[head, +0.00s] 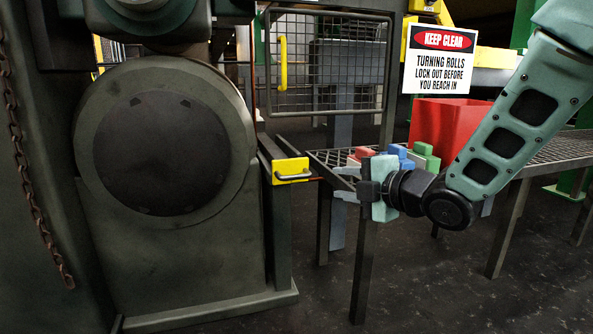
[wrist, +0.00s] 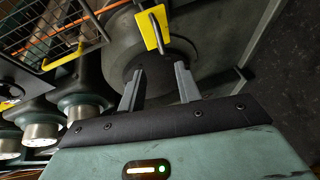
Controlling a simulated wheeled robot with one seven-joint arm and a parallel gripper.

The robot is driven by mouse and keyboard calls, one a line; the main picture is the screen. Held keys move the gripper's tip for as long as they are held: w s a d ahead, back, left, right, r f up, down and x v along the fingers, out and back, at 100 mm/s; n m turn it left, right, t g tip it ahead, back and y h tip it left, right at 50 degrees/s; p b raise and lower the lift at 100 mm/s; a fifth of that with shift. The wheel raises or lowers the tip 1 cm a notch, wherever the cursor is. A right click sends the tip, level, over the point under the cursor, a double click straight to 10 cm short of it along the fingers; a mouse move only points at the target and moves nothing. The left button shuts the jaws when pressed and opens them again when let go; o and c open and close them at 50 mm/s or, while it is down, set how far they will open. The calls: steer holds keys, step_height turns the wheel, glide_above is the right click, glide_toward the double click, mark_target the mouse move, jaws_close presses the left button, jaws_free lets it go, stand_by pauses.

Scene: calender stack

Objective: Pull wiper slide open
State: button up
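The wiper slide's yellow front plate (head: 291,170) with a grey bar handle (head: 293,175) sits on the dark rail beside the big roll, left of my gripper in the head view. My gripper (head: 341,184) points left toward it, apart from it. In the wrist view, the yellow plate (wrist: 150,32) and its handle (wrist: 157,30) lie beyond the fingertips, slightly left of the middle between them. My gripper (wrist: 159,72) is open, with nothing between its fingers. How far the slide is pushed in, I cannot tell.
A mesh table (head: 548,152) stands behind my gripper, with a red bin (head: 447,122) and small coloured blocks (head: 425,156). A mesh guard (head: 330,65) with a yellow handle (head: 283,62) hangs above the slide. A chain (head: 14,125) hangs at the left. The floor in front is clear.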

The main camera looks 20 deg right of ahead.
mark_target(298, 177)
steer(key=x, duration=1.5)
steer(key=shift+w+a+p, duration=0.15)
steer(key=shift+w+p, duration=0.15)
steer(key=shift+p, duration=0.1)
jaws_close()
